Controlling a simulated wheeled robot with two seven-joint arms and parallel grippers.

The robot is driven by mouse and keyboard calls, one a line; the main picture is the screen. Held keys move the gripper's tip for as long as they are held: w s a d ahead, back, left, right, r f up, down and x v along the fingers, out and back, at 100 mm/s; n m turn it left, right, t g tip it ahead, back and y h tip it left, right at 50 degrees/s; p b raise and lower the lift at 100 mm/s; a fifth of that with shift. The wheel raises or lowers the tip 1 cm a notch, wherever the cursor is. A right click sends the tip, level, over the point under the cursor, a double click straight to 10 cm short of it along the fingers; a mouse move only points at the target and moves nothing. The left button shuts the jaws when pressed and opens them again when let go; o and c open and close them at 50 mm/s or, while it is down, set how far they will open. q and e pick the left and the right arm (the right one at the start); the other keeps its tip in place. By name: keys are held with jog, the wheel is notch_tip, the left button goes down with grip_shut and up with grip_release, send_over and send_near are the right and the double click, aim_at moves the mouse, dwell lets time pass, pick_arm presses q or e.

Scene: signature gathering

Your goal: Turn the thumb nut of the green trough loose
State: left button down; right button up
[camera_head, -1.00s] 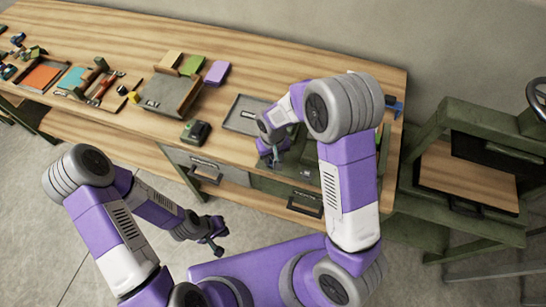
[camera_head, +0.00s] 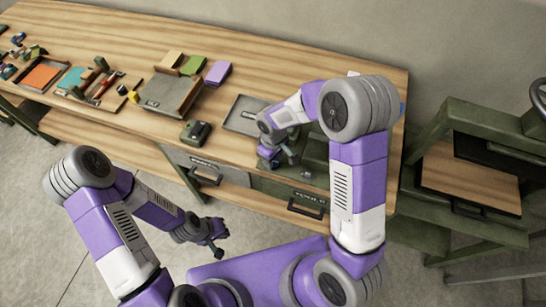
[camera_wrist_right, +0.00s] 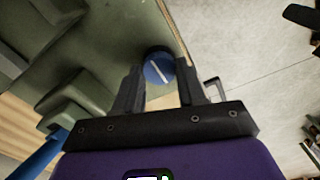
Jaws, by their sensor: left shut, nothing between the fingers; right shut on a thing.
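The thumb nut (camera_wrist_right: 159,68) is a round blue knob with a white line across its face, in the right wrist view. It sits on the edge of the green trough (camera_wrist_right: 85,48), and the trough also shows in the head view (camera_head: 316,148), partly behind my right arm. My right gripper (camera_wrist_right: 160,76) is shut on the nut, one finger at each side of it. In the head view my right gripper (camera_head: 283,160) is at the bench's front edge; the nut is hidden there. My left gripper (camera_head: 217,252) is shut and empty, low in front of the bench.
A grey tray (camera_head: 240,126) lies just left of my right gripper. A dark green block-like device (camera_head: 196,131) stands further left. Drawers with handles (camera_head: 306,208) are under the bench top. A green stand (camera_head: 425,190) is on the right.

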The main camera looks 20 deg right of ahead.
dwell(0.3)
jog(key=o, duration=1.1)
jog(key=shift+c, duration=0.2)
notch_tip(320, 180, up, 8)
jog(key=shift+f+p, duration=0.15)
jog(key=shift+p, duration=0.2)
jog(key=shift+s+f, duration=0.1)
